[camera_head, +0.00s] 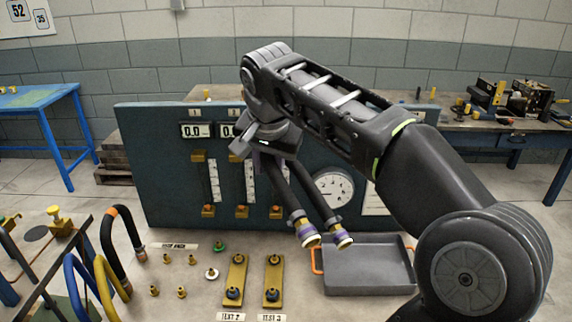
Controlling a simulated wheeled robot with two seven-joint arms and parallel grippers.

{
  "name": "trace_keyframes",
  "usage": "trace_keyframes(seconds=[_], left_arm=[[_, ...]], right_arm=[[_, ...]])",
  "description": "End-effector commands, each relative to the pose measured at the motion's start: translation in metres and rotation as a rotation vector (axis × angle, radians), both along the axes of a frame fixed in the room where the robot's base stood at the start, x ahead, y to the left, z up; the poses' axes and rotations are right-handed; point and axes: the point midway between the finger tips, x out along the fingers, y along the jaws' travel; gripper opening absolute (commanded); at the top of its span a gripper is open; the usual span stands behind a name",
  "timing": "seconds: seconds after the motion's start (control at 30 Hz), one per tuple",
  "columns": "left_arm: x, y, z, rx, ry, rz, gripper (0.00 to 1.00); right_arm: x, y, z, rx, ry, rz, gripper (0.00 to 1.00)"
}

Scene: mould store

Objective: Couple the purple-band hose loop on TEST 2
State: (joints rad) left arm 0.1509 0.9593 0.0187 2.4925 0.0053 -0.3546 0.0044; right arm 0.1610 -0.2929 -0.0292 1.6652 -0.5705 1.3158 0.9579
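My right gripper (266,150) is in front of the blue panel, with its arm coming in from the right. It seems shut on the top of the black purple-band hose loop (312,200), though the arm partly hides the grip. The loop's two legs hang down and slant right, ending in brass-coloured fittings with purple bands in the air. The brass TEST 2 plate (236,272), with blue-ringed fittings, lies on the bench, left of the hose ends. A similar plate (273,275), apparently labelled TEST 3, lies beside it. My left gripper is not in view.
The blue gauge panel (160,180) stands behind the plates. A grey tray (365,275) with orange handles lies right of them. Several small brass fittings (167,257) lie between.

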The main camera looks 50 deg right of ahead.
Motion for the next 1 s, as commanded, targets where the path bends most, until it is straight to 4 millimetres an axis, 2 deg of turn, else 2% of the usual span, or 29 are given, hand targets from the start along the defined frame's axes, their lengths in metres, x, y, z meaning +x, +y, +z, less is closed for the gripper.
trace_keyframes(seconds=[0.87, 0.9, 1.0], left_arm=[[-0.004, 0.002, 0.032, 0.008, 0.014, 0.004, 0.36], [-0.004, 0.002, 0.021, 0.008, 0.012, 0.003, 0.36], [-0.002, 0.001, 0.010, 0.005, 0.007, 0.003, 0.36]], right_arm=[[0.092, 0.052, 0.003, 0.001, 0.000, 0.249, 0.00], [0.092, 0.052, -0.009, 0.001, 0.000, 0.249, 0.00], [0.092, 0.051, -0.023, 0.000, 0.000, 0.248, 0.00]])
